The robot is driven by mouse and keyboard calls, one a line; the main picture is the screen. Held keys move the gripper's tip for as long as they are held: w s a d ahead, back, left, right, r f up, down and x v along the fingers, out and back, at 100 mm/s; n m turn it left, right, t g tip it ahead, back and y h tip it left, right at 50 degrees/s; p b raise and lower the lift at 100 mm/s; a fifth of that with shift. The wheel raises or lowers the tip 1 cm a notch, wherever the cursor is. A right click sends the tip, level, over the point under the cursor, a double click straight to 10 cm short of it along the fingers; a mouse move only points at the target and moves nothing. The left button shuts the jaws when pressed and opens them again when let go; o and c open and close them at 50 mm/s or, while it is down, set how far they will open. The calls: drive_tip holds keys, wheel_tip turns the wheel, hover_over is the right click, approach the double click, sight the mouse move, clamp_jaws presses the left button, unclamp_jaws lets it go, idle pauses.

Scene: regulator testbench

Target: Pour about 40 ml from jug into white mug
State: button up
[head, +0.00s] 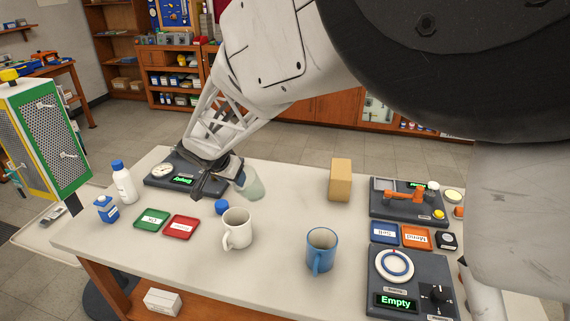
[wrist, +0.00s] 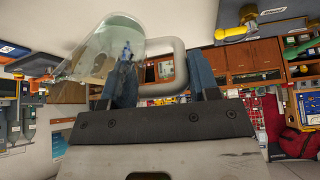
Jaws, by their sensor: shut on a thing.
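A clear, pale-green jug (head: 250,184) is in my gripper (head: 216,186) at the back left of the bench, tilted. In the wrist view the jug (wrist: 108,45) is seen up close, with its handle (wrist: 180,65) between the blue fingers of my gripper (wrist: 165,85). I cannot tell the liquid level inside it. The white mug (head: 237,229) stands upright on the bench, in front of the jug and apart from it. The inside of the mug is only partly visible.
A blue mug (head: 321,249) stands to the right. Red (head: 181,227) and green (head: 152,219) trays, a white bottle (head: 123,182) and a gauge unit (head: 170,171) are left. A tan block (head: 340,180) stands behind.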

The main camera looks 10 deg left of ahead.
drive_tip(key=w+f+g, duration=0.3)
drive_tip(key=f+g, duration=0.2)
drive_tip(key=f, duration=0.1)
drive_tip(key=shift+f+g+y, duration=0.4)
idle(0.5)
drive_tip(key=shift+d, duration=0.1)
drive_tip(key=shift+d, duration=0.1)
idle(0.4)
